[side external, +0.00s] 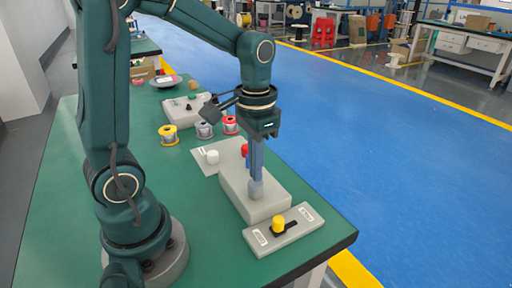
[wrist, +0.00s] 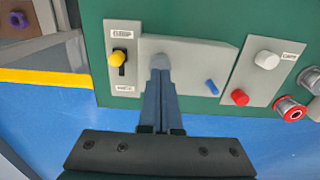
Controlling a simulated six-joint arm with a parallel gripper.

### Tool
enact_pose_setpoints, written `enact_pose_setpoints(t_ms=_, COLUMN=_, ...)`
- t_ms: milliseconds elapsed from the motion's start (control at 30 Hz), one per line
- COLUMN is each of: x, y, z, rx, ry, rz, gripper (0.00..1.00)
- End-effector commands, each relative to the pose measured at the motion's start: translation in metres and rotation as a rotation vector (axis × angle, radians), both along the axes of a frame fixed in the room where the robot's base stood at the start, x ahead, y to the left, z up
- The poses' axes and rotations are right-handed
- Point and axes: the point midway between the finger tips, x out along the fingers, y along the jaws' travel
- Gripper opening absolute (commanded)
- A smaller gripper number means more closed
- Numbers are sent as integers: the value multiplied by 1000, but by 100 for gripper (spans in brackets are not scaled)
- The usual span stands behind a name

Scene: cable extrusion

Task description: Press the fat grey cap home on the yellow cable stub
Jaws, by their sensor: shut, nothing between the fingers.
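The fat grey cap (side external: 256,189) stands upright on the pale grey block (side external: 272,210). It also shows in the wrist view (wrist: 160,62). My gripper (side external: 257,180) points straight down with its fingers together and empty. Its tips are directly at the top of the cap; I cannot tell whether they touch it. No yellow cable stub shows below the cap, and anything inside the cap is hidden. A yellow knob-like piece (side external: 278,222) stands in a black slot on a separate grey plate (side external: 300,226), beside the block; it also shows in the wrist view (wrist: 118,57).
A blue stub (wrist: 212,87) rises from the block's other end. A plate beyond it carries a white cap (wrist: 266,60) and a red cap (wrist: 239,97). Wire spools (side external: 168,134) and a grey box (side external: 183,110) stand farther back.

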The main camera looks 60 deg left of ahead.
Motion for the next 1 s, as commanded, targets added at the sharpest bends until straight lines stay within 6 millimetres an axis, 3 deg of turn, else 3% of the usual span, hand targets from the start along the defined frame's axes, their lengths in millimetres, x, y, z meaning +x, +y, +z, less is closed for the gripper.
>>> enact_pose_setpoints(t_ms=1000, x=0, y=0, z=-12, rx=0, ry=1, rz=0, gripper=0)
